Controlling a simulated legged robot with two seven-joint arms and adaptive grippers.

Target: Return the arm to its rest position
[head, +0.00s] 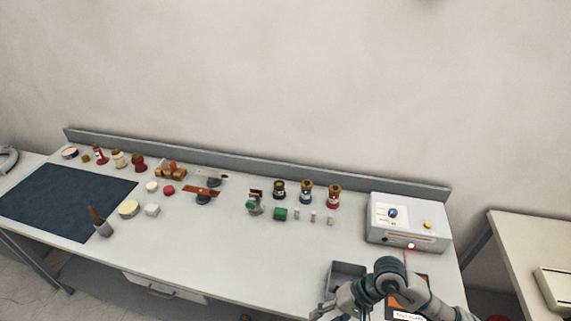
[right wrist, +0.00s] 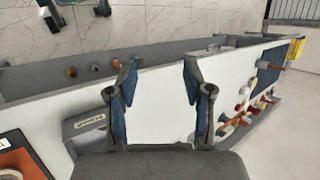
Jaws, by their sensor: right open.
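My right arm comes in at the lower right of the head view, bent over the front right part of the workbench (head: 220,258). Its gripper (head: 323,311) is at the bottom edge, partly cut off. In the right wrist view my right gripper (right wrist: 158,80) has its two dark blue fingers spread well apart, with only the white bench top behind the gap. It holds nothing. My left arm and gripper are not in view.
A grey open tray (head: 347,270) and an orange-and-black item (head: 421,289) are close to the right arm. A white device (head: 403,235) with a red light stands behind. Small parts and a dark mat (head: 65,199) lie left. The bench's front middle is clear.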

